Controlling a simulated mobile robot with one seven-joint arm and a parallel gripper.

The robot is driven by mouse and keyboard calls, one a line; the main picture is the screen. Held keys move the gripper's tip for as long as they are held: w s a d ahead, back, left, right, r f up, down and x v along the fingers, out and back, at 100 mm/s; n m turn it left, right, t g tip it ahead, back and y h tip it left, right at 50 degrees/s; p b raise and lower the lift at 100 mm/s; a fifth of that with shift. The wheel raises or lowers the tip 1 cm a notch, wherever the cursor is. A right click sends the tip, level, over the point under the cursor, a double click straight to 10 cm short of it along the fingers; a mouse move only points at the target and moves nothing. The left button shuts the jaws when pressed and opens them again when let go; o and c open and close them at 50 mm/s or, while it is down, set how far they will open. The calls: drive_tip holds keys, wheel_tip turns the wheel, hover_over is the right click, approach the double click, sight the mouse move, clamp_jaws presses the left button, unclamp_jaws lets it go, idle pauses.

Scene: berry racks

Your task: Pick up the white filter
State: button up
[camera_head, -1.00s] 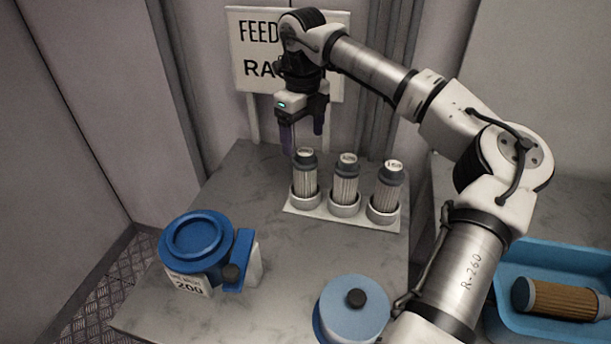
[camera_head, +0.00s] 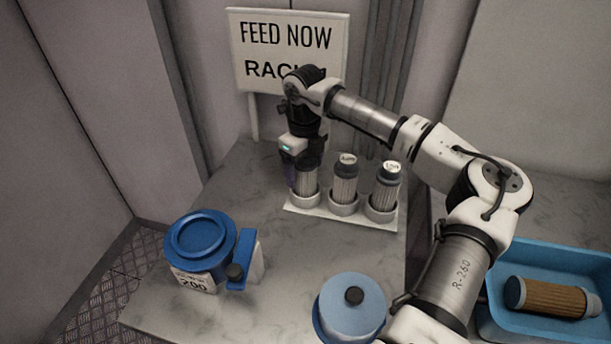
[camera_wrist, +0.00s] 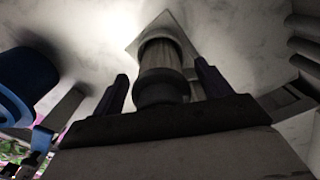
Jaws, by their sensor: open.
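Three white pleated filters with dark grey caps stand upright in a white rack (camera_head: 357,219) on the table. My gripper (camera_head: 305,178) is lowered over the left filter (camera_head: 306,185), hiding its cap in the head view. The middle filter (camera_head: 344,188) and the right filter (camera_head: 386,190) are clear of it. In the wrist view my open gripper (camera_wrist: 160,88) has one finger on each side of the left filter (camera_wrist: 160,52), with a visible gap at least on the left side.
A light blue round lidded pot (camera_head: 345,312) stands at the front. A blue tray (camera_head: 575,258) at the right holds a brown filter (camera_head: 548,297). A sign (camera_head: 283,45) stands behind the rack.

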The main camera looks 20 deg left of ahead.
drive_tip(key=c, duration=1.1)
drive_tip(key=shift+r, duration=0.1)
